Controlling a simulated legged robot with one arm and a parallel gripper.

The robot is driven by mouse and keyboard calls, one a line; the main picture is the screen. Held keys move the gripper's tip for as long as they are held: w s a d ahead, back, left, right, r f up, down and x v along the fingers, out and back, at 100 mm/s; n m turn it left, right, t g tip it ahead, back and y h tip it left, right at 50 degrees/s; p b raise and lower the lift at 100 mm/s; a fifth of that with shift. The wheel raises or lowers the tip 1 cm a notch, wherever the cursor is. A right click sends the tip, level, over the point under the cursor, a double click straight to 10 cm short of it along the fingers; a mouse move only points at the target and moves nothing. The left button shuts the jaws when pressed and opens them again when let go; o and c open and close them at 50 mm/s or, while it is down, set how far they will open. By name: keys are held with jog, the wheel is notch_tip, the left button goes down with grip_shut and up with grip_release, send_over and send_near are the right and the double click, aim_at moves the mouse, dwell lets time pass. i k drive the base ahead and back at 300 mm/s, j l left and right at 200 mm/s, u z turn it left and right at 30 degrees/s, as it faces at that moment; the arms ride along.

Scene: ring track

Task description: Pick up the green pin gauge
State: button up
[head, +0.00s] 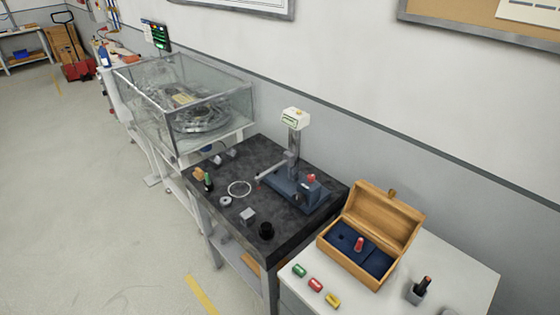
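A small green cylinder with a pale end, which looks like the green pin gauge (299,271), lies on its side on the white cabinet top (455,275) near its front left edge. A red one (315,285) and a yellow one (332,300) lie beside it in a slanting row, apart from each other. An open wooden box (345,266) with a dark blue insert stands behind them, and a red-topped pin (359,244) stands upright in it. My gripper is not in this view.
A dark cup (417,293) stands right of the box. Open floor (90,200) lies at left.

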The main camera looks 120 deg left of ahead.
aim_at(208, 182)
jog(key=k+l+u, duration=0.1)
jog(key=u, duration=1.7)
jog(key=i+u, duration=0.15)
jog(key=u, duration=2.45)
jog(key=i+j+z, duration=0.1)
jog(key=i, duration=0.35)
jog(key=i+j, duration=0.3)
jog(key=i+j+z, duration=0.15)
jog(key=i, duration=0.4)
